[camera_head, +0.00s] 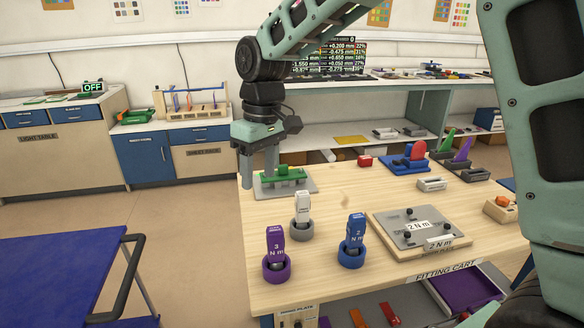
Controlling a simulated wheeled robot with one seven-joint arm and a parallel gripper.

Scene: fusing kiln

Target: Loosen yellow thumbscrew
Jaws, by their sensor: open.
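I cannot make out a yellow thumbscrew in this view. My gripper (259,176) points down with its two fingers apart, at the far left corner of the fitting cart (345,200). A green part on a grey plate (286,179) lies just right of the fingers; I cannot tell whether they touch it. A grey plate with dark knobs (409,228) and a "2 N m" label lies on the right of the cart top, apart from the gripper.
Purple (276,255), white (301,214) and blue (352,241) labelled tools stand in round holders near the front. Coloured pieces (408,160) stand at the back right. A blue table (55,280) is at left. My arm link covers the right edge.

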